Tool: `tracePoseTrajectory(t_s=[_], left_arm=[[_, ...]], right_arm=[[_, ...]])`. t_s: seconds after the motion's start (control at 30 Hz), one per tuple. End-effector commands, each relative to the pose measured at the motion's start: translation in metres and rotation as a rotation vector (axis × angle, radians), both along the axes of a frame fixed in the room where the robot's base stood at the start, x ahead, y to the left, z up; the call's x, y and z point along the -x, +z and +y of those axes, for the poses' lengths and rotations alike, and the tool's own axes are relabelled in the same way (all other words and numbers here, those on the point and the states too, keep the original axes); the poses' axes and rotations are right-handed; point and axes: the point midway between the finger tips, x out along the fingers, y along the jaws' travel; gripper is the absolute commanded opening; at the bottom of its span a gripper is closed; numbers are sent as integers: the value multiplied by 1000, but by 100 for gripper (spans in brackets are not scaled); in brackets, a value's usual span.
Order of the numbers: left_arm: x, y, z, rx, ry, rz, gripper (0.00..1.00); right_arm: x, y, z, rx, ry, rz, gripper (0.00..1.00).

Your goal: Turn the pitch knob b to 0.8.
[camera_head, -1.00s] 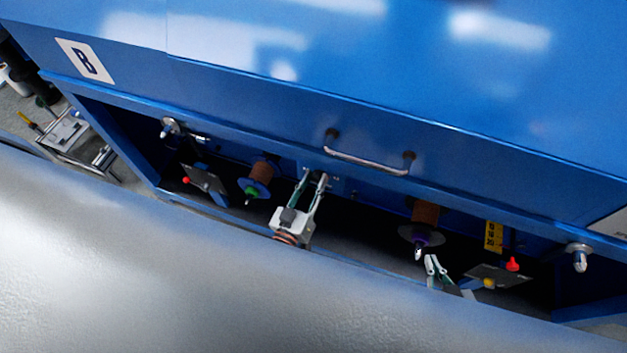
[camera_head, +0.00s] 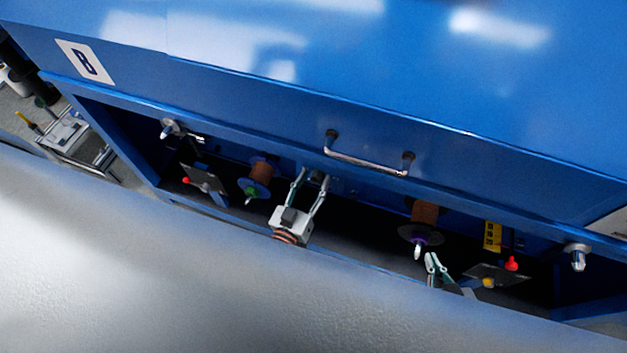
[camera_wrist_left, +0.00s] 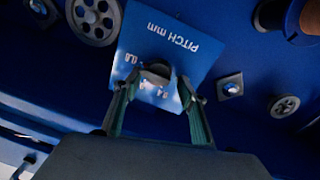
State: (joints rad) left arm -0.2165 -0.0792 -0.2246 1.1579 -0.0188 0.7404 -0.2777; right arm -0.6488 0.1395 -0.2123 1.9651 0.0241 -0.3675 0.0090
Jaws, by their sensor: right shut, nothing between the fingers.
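The pitch knob is a dark round knob (camera_wrist_left: 156,70) on a blue plate (camera_wrist_left: 185,50) marked "PITCH mm", which appears upside down in the left wrist view. Small white numbers sit around the knob, one reading like 0.8 at its left; the pointer is not clear. My left gripper (camera_head: 314,178) reaches under the blue machine, and in the wrist view its fingers (camera_wrist_left: 160,88) stand apart on either side of the knob, the right tip with a visible gap. In the head view the knob is hidden. My right gripper (camera_head: 432,262) is shut and empty below the right spool.
The blue machine (camera_head: 400,70) has a metal handle (camera_head: 370,162) above the opening. Spools (camera_head: 258,175) and (camera_head: 424,218) hang inside. A plate with a red knob (camera_head: 512,263) is right of my right gripper. Pulley wheels (camera_wrist_left: 96,18) and a bolt (camera_wrist_left: 230,88) flank the pitch plate.

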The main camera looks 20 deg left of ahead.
Motion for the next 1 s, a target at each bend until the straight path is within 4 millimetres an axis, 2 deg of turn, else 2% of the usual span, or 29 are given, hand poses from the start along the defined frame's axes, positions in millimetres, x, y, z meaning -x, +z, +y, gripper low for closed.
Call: tracePoseTrajectory(t_s=[0.03, 0.27, 0.37, 0.47, 0.8, 1.0], left_arm=[[7, -11, -4, -9, -9, 24, 43], [6, -7, -4, -3, -7, 17, 43], [11, -7, -3, -3, -7, 16, 43], [24, -7, -2, -3, -7, 18, 43], [90, -8, 5, -4, -8, 22, 43], [116, -9, 8, -6, -9, 22, 43]], right_arm=[[0, -1, 0, 0, 0, 0, 0], [2, -4, -2, 6, 2, 6, 0], [2, -3, -2, 5, 1, 6, 0], [1, -3, -1, 4, 1, 4, 0], [1, -2, 0, 1, 1, 3, 0], [1, -2, 0, 0, 0, 3, 0]])
